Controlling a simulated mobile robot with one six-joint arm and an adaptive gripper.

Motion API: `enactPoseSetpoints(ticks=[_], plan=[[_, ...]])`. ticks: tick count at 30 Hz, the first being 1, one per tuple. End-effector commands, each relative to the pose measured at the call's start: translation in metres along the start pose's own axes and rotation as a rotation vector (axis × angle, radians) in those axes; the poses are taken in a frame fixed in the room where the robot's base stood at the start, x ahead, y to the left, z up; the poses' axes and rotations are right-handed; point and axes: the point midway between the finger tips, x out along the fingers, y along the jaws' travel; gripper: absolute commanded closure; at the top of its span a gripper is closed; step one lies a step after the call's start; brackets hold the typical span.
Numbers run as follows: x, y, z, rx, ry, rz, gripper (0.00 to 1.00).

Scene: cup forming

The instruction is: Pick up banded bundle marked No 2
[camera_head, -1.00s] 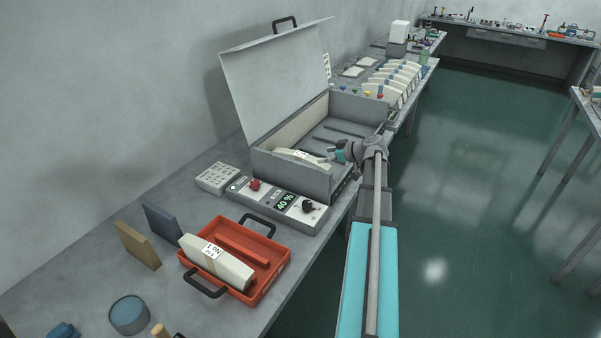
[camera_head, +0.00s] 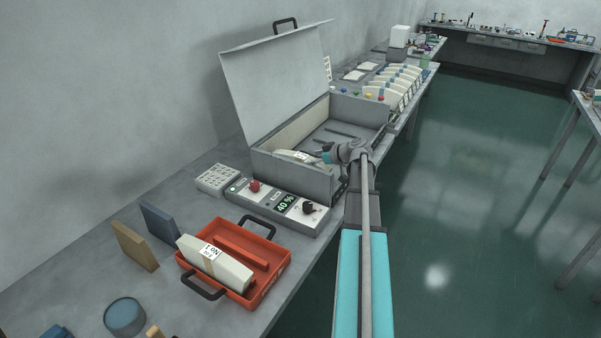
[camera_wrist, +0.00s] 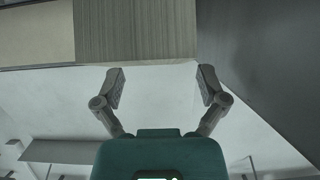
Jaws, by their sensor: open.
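A pale banded bundle (camera_head: 290,157) with a white label lies in the near end of the open grey box (camera_head: 292,178); the label is too small to read. In the head view my gripper (camera_head: 320,155) is at the bundle's right end, low in the box. In the wrist view my gripper (camera_wrist: 161,86) is open, its two fingers apart with nothing held between them. A striped block beside a tan strip fills the top there, possibly the bundle's edge and band. Whether the fingers touch it I cannot tell.
The box's raised lid (camera_head: 280,85) stands behind it. A control panel (camera_head: 279,203) reading 40 % is in front. An orange tray (camera_head: 255,297) holds another banded bundle (camera_head: 215,262), marked No 1. Several pale bundles (camera_head: 400,82) stand in a rack farther back.

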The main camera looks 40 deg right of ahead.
Motion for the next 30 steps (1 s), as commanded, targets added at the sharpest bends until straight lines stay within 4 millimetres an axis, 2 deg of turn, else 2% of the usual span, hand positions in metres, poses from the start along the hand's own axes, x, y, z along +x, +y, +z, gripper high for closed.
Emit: enactPoseSetpoints(ticks=[6, 10, 29, 30], plan=[[0.027, 0.004, 0.004, -0.001, 0.0, 0.0, 0.09], [0.037, 0.004, 0.004, 0.0, 0.0, 0.0, 0.09], [0.039, 0.004, 0.003, 0.001, 0.0, 0.002, 0.09], [0.039, 0.004, 0.003, 0.001, 0.0, 0.002, 0.14]])
